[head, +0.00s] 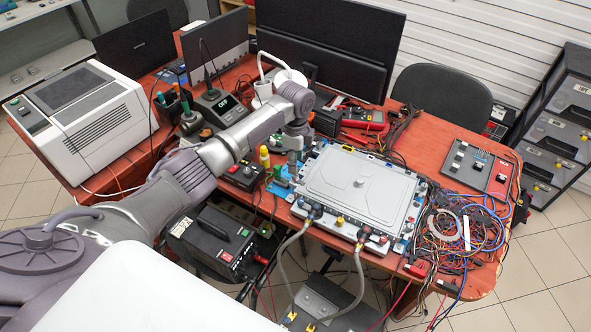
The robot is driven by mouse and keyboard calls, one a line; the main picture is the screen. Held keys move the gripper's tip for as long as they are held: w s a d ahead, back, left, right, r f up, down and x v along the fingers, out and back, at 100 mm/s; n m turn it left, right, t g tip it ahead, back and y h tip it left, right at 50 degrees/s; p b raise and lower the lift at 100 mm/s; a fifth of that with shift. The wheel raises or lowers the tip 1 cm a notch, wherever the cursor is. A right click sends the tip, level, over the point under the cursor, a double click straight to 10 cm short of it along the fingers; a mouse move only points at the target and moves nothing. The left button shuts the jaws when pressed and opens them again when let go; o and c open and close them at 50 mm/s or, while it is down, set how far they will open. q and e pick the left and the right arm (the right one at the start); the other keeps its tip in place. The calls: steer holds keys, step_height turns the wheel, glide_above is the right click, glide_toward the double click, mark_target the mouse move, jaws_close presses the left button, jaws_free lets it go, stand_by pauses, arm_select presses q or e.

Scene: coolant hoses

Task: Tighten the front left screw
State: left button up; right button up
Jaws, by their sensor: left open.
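A large light-grey box-shaped unit (360,185) with a flat lid lies on the red-brown table. Its front edge carries fittings, with two grey hoses (357,280) hanging down from it. My left arm reaches in from the left, and my left gripper (293,172) points down at the unit's left side, toward the back of that side. The gripper is open and small in the view; I see nothing held in it. Blue parts (281,184) sit beside the unit's left edge, close to the gripper. The front left screw is too small to make out. My right gripper is not in view.
A tangle of coloured wires (462,235) lies right of the unit. A grey switch panel (467,165) stands behind the wires. A red multimeter (362,117), a small black control box (241,175) and monitors (330,45) crowd the table. A black power unit (222,243) stands below the front edge.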

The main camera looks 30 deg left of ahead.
arm_select(q)
step_height(320, 180, up, 7)
steer(key=shift+f, duration=0.2)
stand_by(0.4)
